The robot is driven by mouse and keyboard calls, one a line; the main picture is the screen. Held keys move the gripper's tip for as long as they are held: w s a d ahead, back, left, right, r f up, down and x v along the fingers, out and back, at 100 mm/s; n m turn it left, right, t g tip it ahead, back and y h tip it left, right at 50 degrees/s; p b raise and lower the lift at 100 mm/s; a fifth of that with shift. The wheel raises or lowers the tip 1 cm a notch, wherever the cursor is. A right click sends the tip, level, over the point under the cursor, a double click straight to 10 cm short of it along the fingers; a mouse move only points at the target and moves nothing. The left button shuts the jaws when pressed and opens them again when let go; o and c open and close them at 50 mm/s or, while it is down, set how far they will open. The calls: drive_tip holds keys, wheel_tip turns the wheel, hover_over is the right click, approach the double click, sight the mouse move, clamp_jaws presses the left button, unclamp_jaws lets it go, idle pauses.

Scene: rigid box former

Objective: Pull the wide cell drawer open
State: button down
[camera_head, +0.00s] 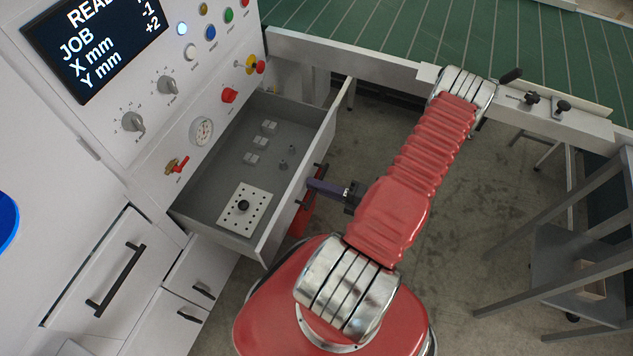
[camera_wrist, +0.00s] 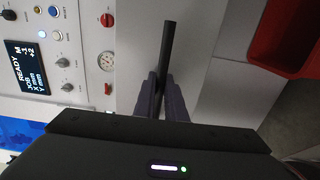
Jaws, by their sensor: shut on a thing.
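The wide cell drawer (camera_head: 281,222) stands out from the white cabinet in the head view, with its grey inside showing. In it lie a white plate with holes and a black knob (camera_head: 244,207), and several small blocks (camera_head: 256,143). Its black bar handle (camera_head: 322,169) is on the outer face of the front panel. My gripper (camera_head: 312,184) is shut on this handle, reaching in from the right. In the wrist view the purple fingers (camera_wrist: 160,84) close around the lower part of the handle bar (camera_wrist: 168,48). How far the drawer can still travel cannot be told.
A control panel with a screen (camera_head: 95,40), knobs and a gauge (camera_head: 202,131) is above the drawer. Another drawer with a black handle (camera_head: 116,279) is at lower left. A red bin (camera_wrist: 287,45) is near the drawer front. A green-topped table (camera_head: 400,30) lies behind; a grey stand (camera_head: 575,265) is right.

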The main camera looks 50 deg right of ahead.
drive_tip(key=shift+a+f, duration=0.15)
drive_tip(key=shift+a, duration=0.05)
drive_tip(key=c, duration=1.8)
unclamp_jaws()
drive_tip(key=shift+d, duration=0.15)
drive_tip(key=shift+v, duration=6.9)
drive_tip(key=shift+n, duration=0.3)
